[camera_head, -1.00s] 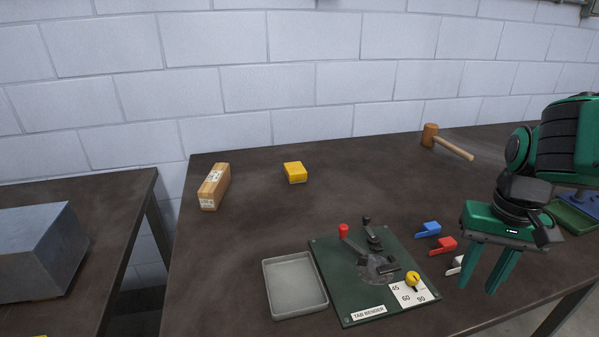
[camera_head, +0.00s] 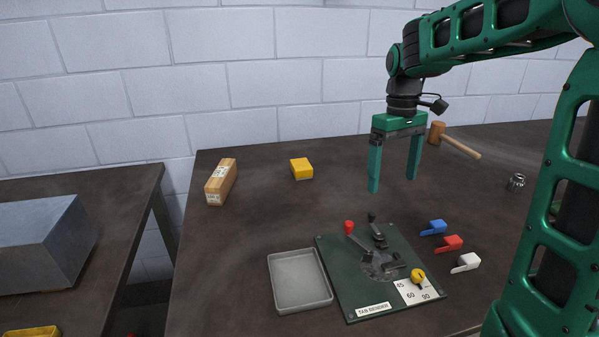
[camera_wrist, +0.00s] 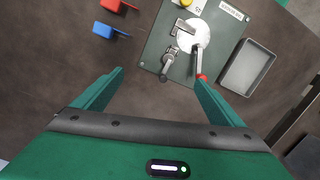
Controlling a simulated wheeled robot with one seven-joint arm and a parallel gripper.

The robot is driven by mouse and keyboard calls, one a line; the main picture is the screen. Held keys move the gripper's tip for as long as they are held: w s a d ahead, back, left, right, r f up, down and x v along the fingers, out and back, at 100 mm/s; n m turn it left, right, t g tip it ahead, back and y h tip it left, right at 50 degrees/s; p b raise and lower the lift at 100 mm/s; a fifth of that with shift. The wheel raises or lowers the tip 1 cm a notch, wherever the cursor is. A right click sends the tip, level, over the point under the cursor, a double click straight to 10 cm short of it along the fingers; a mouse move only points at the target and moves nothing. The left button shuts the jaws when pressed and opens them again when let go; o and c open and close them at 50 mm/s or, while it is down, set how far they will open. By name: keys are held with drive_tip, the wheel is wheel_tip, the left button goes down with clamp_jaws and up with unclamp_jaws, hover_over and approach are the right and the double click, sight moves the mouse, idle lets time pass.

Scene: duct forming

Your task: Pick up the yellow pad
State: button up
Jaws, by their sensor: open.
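The yellow pad (camera_head: 301,169) is a small yellow block lying on the dark table, towards the back and left of centre in the head view. My gripper (camera_head: 391,186) is open and empty, pointing down above the table to the right of the pad and clear of it. In the wrist view my gripper's fingers (camera_wrist: 160,80) are spread apart with nothing between them. The yellow pad does not show in the wrist view.
A tab bender (camera_head: 345,290) stands below my gripper, with a grey tray (camera_head: 272,290) to its left. Blue, red and white clips (camera_head: 447,243) lie right of it. A cardboard box (camera_head: 221,182) is left of the pad, and a mallet (camera_head: 460,147) lies behind. Table around the pad is clear.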

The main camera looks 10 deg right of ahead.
drive_tip(key=w+a+f+n+y, duration=0.1)
drive_tip(key=w+a+n+y, duration=0.1)
drive_tip(key=w+a+n, duration=0.5)
drive_tip(key=w+a+f+n+y, duration=0.1)
drive_tip(key=w+a, duration=0.5)
drive_tip(key=w, duration=0.6)
drive_tip(key=n+g+y, duration=0.1)
drive_tip(key=n+y, duration=0.5)
drive_tip(key=y, duration=0.1)
hover_over(307, 163)
drive_tip(key=s, duration=0.2)
drive_tip(key=f, duration=0.4)
drive_tip(key=shift+w+d+f, duration=0.1)
drive_tip(key=shift+w+f, duration=0.1)
drive_tip(key=w+d+f+y, duration=0.1)
drive_tip(key=d+f, duration=0.1)
drive_tip(key=w+d+f+y, duration=0.1)
drive_tip(key=d+f, duration=0.1)
drive_tip(key=d, duration=0.1)
drive_tip(key=w+d+f+n+t+y, duration=0.1)
drive_tip(key=d+f, duration=0.1)
drive_tip(key=d, duration=0.1)
drive_tip(key=shift+w+f, duration=0.15)
drive_tip(key=shift+w, duration=0.25)
drive_tip(key=x, duration=0.5)
drive_tip(key=shift+s+a, duration=0.3)
drive_tip(key=x, duration=0.3)
drive_tip(key=shift+s+a, duration=0.15)
drive_tip(key=shift+s, duration=0.2)
drive_tip(key=shift+x, duration=1)
